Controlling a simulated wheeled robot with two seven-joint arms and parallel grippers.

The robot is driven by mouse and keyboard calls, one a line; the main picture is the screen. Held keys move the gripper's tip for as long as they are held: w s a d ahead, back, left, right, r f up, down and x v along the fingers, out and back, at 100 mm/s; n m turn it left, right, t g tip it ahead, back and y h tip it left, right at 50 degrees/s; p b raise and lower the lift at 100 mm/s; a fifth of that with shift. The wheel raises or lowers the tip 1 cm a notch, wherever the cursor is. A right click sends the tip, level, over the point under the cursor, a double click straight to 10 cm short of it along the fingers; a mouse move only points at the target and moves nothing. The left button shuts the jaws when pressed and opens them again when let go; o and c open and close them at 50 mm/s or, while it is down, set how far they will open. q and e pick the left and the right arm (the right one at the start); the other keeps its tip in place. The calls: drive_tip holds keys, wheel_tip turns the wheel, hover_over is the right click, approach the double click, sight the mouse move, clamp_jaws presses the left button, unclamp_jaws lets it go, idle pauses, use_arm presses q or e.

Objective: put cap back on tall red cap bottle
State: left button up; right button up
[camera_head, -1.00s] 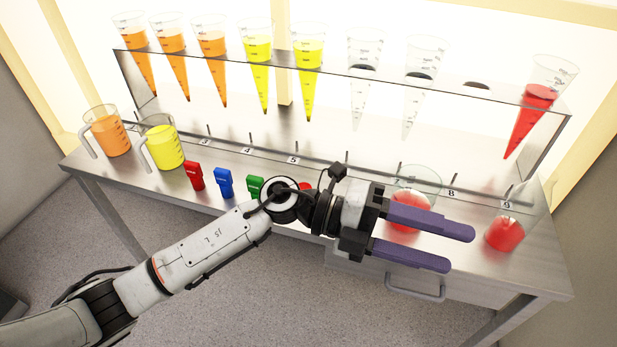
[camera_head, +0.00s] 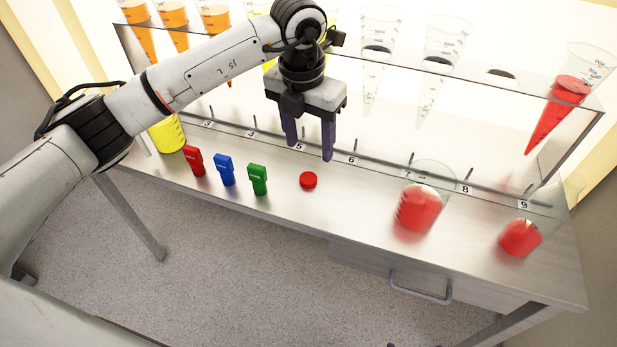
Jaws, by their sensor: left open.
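A small round red cap (camera_head: 308,181) lies flat on the metal table, right of the green block-shaped item. My left gripper (camera_head: 309,150) points down with its purple fingers apart and empty. It is above and behind the red cap in the picture, near the labels 5 and 6, and does not touch the cap. I see no tall bottle that clearly matches the cap. A glass vessel with red liquid (camera_head: 418,207) stands right of the cap, and another red-filled vessel (camera_head: 520,237) stands near label 9. My right gripper is not in view.
Red (camera_head: 194,161), blue (camera_head: 224,169) and green (camera_head: 258,179) items stand left of the cap. A yellow-filled jug (camera_head: 168,134) is partly hidden by my arm. A rack (camera_head: 480,73) with cone-shaped vessels runs along the back. The table between cap and red vessel is clear.

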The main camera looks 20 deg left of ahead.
use_arm(q)
hover_over(308, 178)
drive_tip(key=f, duration=0.4)
drive_tip(key=shift+s+d+f, duration=0.25)
drive_tip(key=shift+d+f, duration=0.05)
drive_tip(key=shift+f, duration=0.1)
drive_tip(key=f, duration=0.5)
drive_tip(key=shift+w+a+f, duration=0.15)
drive_tip(key=shift+a, duration=0.2)
drive_tip(key=c, duration=1.2)
wheel_tip(308, 178, up, 10)
